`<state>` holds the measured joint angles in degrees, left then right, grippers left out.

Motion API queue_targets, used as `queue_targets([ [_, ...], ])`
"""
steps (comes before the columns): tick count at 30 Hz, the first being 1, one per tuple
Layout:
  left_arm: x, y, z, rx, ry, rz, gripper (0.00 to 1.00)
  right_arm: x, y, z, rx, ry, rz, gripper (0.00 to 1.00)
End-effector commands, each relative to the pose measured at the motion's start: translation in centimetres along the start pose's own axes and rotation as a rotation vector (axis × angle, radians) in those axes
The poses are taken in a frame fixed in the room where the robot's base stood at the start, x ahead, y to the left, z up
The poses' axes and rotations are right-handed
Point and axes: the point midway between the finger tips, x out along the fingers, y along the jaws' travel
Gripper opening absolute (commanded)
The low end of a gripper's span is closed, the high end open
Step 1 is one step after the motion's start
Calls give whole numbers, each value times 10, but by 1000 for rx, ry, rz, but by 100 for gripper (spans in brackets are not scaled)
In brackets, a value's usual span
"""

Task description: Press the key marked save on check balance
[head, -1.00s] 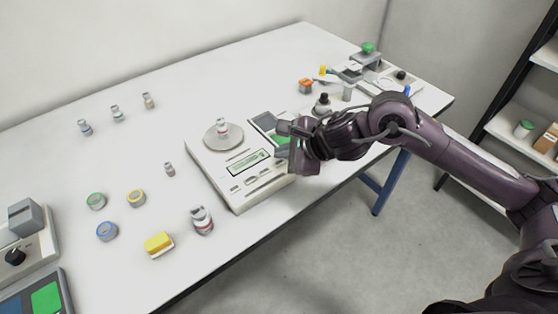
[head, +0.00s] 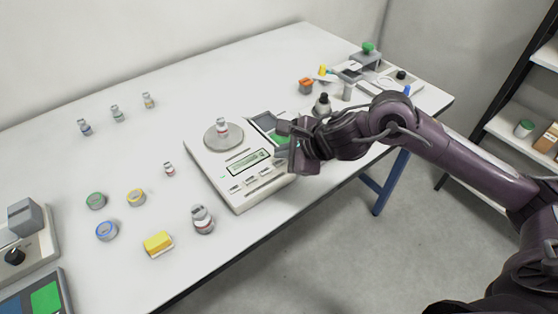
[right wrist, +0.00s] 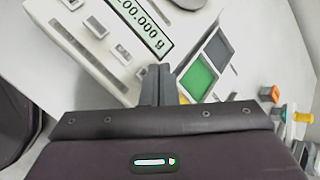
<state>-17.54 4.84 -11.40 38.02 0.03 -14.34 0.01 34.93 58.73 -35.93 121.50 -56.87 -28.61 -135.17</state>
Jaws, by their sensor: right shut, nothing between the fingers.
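The check balance (head: 215,180) is a white scale with a round pan, a lit green display (head: 250,162) and a row of keys (head: 250,182) along its front edge. A small vial (head: 222,128) stands on the pan. The right wrist view shows the display (right wrist: 140,22) ending in "00.000 g" and several pale keys (right wrist: 95,27), whose markings I cannot read. My right gripper is at the balance's right front side, its closed fingers (right wrist: 155,85) beside the key row. It hides that corner in the head view. Contact with a key cannot be told. My left gripper is not in view.
A device with green and dark pads (right wrist: 198,80) sits just right of the balance. A black-capped bottle (head: 322,105) stands behind my right arm. The table's front edge is close.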

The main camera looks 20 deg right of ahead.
Motion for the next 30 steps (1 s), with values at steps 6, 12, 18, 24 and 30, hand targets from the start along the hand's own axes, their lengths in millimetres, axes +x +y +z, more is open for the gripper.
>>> queue_targets([
  [6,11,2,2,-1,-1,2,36,6,4,-4,-1,0,0,0],
  [12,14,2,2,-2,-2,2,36,6,5,-5,-1,0,0,0],
  [18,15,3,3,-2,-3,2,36,7,6,-5,-1,0,0,0],
  [24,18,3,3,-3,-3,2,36,9,7,-7,-1,0,0,0],
  [30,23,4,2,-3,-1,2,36,12,9,-8,-1,0,0,0],
])
